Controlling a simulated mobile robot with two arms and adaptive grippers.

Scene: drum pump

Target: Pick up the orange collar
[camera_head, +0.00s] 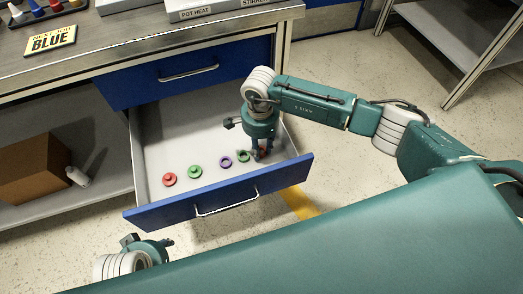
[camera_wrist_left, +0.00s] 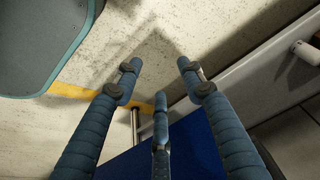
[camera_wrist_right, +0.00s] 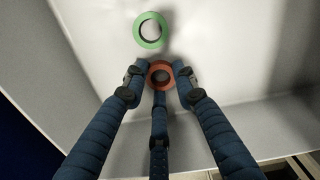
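The orange collar (camera_wrist_right: 160,74) shows in the right wrist view as a reddish-orange ring between the fingertips of my right gripper (camera_wrist_right: 160,79). The fingers are drawn in to its sides and seem to touch it. In the head view the right gripper (camera_head: 257,153) points down into the open drawer and mostly hides the collar (camera_head: 263,152), which sits low at the drawer floor. My left gripper (camera_wrist_left: 160,72) has its fingers apart and empty, outside the drawer above its blue front. It shows partly in the head view (camera_head: 165,245).
The drawer (camera_head: 218,207) also holds a red part (camera_head: 169,179), a green part (camera_head: 195,171), a purple ring (camera_head: 225,162) and a green ring (camera_head: 243,156) close beside my right gripper. The drawer walls surround the hand. A workbench (camera_head: 110,55) stands above.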

